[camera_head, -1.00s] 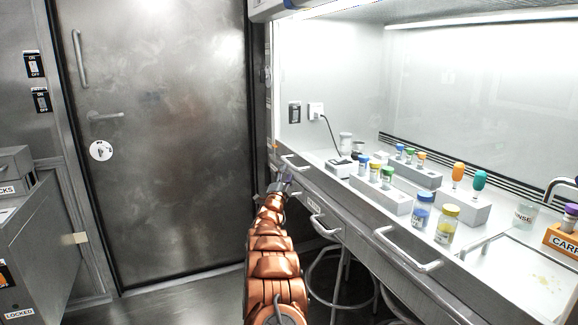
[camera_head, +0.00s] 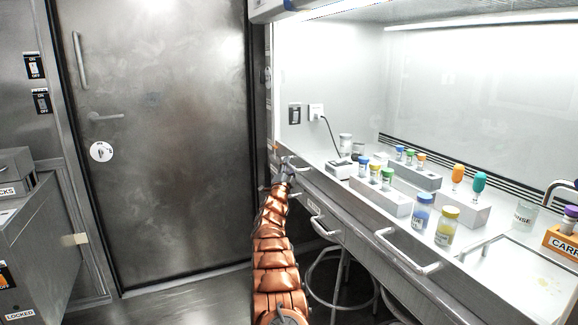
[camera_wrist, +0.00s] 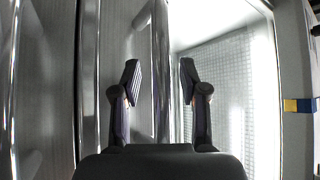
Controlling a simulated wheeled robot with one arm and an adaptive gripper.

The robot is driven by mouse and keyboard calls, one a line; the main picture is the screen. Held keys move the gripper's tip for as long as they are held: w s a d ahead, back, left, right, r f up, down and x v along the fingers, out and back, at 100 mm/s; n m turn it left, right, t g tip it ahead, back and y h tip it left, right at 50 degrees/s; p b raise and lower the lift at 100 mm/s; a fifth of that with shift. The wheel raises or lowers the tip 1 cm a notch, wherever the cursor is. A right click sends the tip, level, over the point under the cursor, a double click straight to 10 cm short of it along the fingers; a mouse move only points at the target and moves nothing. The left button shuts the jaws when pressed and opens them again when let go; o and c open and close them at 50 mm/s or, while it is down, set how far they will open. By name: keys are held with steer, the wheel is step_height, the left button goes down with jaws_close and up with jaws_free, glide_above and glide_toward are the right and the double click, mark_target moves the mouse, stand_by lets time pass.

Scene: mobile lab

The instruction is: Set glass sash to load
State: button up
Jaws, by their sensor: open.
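The hood (camera_head: 340,80) stands open-looking and brightly lit at the right in the head view. I cannot make out a glass sash pane for certain. Contact cannot be told.
Vial racks (camera_head: 380,195), loose vials (camera_head: 446,226) and an orange-labelled box (camera_head: 563,238) stand on the worktop. A stool (camera_head: 330,280) is under the counter. A closed metal door (camera_head: 165,150) is ahead. A grey cabinet (camera_head: 40,250) stands at left. The floor between is clear.

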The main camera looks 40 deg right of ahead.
steer(key=shift+w+d+r, duration=0.15)
steer(key=shift+d, duration=0.1)
steer(key=shift+w, duration=0.1)
stand_by(0.3)
jaws_close()
stand_by(0.5)
